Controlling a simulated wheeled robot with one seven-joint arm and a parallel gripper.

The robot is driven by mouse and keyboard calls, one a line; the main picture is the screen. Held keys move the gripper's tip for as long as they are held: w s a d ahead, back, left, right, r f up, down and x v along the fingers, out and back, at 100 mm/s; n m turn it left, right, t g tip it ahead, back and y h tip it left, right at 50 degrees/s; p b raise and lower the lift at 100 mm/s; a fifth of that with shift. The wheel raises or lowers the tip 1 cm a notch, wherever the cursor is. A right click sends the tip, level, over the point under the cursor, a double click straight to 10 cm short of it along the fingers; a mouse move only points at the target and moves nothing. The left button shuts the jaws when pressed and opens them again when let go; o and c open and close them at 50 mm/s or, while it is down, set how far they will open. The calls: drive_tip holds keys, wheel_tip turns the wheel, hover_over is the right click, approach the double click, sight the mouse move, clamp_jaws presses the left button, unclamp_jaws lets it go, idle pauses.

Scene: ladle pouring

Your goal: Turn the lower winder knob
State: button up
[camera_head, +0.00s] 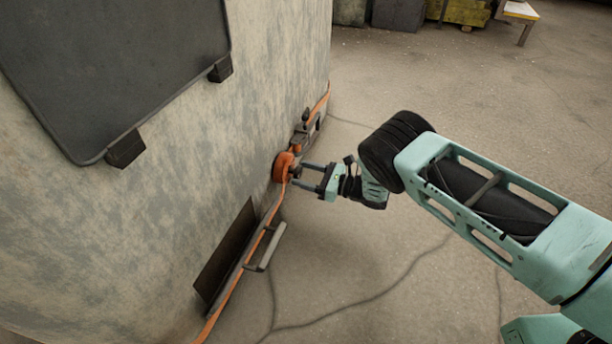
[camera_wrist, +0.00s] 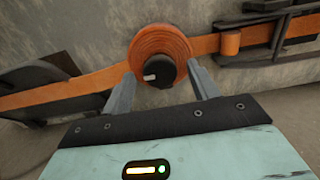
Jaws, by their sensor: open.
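The lower winder (camera_head: 283,167) is an orange strap coil on the side of the large mottled vessel. In the wrist view its black round knob (camera_wrist: 158,71) with a pale mark sits at the middle of the orange coil (camera_wrist: 150,43). My gripper (camera_head: 300,174) is at the winder, its fingers pointing at the coil from the right. In the wrist view my gripper (camera_wrist: 160,80) is open, with one grey finger on either side of the knob. I cannot tell whether the fingers touch the knob or coil.
An orange strap (camera_head: 237,272) runs along the vessel wall (camera_head: 270,70) past a grey handle (camera_head: 266,250) and a dark plate (camera_head: 226,250). A dark metal bracket (camera_wrist: 262,42) holds the strap right of the coil. The floor (camera_head: 440,75) around my arm is mostly clear, with cracks.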

drive_tip(key=c, duration=1)
